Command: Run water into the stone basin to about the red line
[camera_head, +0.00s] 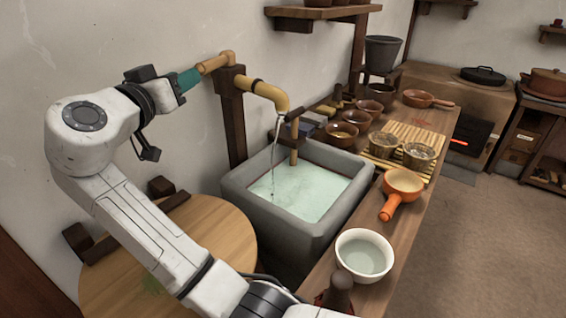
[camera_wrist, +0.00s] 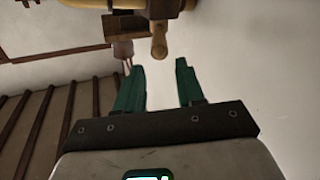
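The grey stone basin (camera_head: 237,193) holds pale green water (camera_head: 303,190). A thin stream (camera_head: 275,160) falls into it from the yellow spout (camera_head: 270,94). A dark red line (camera_head: 320,158) shows along the far inner wall, just above the water; the gap is too small to judge exactly. My gripper (camera_head: 196,75) has teal fingers beside the wooden tap lever (camera_head: 213,63). In the wrist view my gripper (camera_wrist: 160,70) is open, its fingers apart with nothing between them. The lever's rounded end (camera_wrist: 158,42) shows just beyond the fingertips.
A round wooden table (camera_head: 215,235) stands left of the basin. The counter on the right holds a white bowl (camera_head: 364,255) of water, an orange-handled pan (camera_head: 402,185) and several brown bowls. A dark wooden post (camera_head: 234,120) carries the pipe. Open floor lies at the right.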

